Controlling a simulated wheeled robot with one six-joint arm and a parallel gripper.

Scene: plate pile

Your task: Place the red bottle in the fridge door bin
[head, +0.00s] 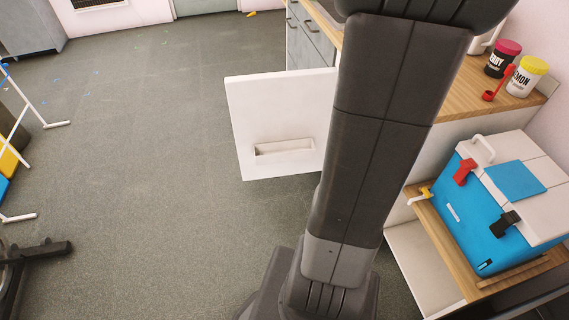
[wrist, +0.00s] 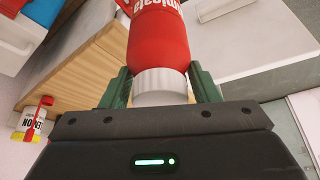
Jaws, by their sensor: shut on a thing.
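The red bottle (wrist: 158,42) with a ribbed white cap (wrist: 160,82) and white lettering shows in the wrist view. My gripper (wrist: 162,86) is shut on it, with green fingers on either side near the cap. The far end of the bottle is cut off by the picture's top edge. In the head view the white fridge door (head: 275,105) stands open, left of my arm. Its door bin (head: 284,148) is a shallow pocket low on the door and looks empty. My gripper and the bottle are out of the head view.
A wooden counter (head: 462,92) on the right bears a dark jar (head: 502,60), a yellow-lidded jar (head: 526,77) and a red scoop (head: 489,96). A blue and white cooler (head: 490,205) stands on a lower shelf. Grey floor (head: 150,150) left of the door is open.

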